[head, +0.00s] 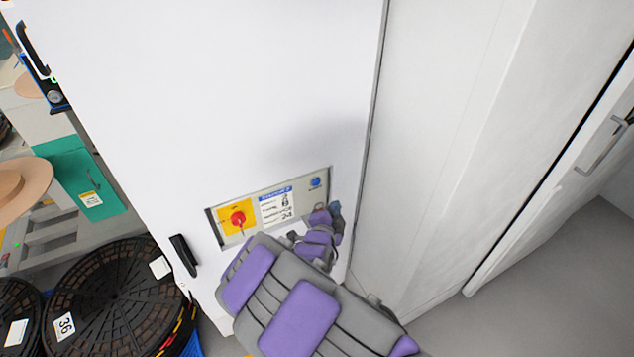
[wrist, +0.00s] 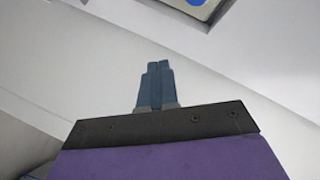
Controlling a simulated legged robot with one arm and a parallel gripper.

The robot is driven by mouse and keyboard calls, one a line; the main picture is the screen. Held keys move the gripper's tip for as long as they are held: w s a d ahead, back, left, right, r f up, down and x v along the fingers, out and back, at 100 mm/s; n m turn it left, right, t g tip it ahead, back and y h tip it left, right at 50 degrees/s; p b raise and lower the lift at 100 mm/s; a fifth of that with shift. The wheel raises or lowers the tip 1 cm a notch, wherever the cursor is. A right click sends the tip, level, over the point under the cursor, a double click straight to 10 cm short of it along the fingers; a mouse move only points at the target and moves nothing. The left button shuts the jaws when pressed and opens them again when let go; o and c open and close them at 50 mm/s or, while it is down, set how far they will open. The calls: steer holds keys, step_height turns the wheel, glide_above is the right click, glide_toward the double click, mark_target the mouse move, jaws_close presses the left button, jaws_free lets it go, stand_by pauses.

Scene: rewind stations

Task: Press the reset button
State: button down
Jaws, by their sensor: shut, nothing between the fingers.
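A round blue button (head: 316,182) sits at the upper right of the recessed control panel (head: 252,233) on the white cabinet. A small label under it is too small to read. In the wrist view part of the blue button (wrist: 196,2) shows at the top edge, cut off by the frame. My gripper (head: 336,208) is just below and right of the button in the head view, apart from it in the picture. In the wrist view my gripper's blue fingers (wrist: 158,66) are together, with nothing between them, and the button lies beyond them, up and to the right.
A red rotary switch (head: 238,219) on a yellow plate and a printed label (head: 277,205) share the panel. A black door handle (head: 184,255) is left of it. Black reels (head: 112,300) stand at lower left. Grey floor (head: 560,285) is clear at right.

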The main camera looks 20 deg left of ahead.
mark_target(316, 182)
steer(key=w+a+p, duration=0.2)
steer(key=w+a, duration=0.2)
steer(key=a, duration=0.2)
steer(key=shift+w+f, duration=0.15)
steer(key=shift+w, duration=0.1)
stand_by(0.5)
steer(key=shift+d, duration=0.25)
steer(key=shift+a, duration=0.2)
steer(key=shift+w+a+p, duration=0.4)
steer(key=shift+w+a, duration=0.05)
steer(key=shift+a, duration=0.1)
stand_by(1.7)
steer(key=shift+s+d, duration=0.5)
steer(key=shift+d, duration=0.15)
steer(key=shift+s+d, duration=0.1)
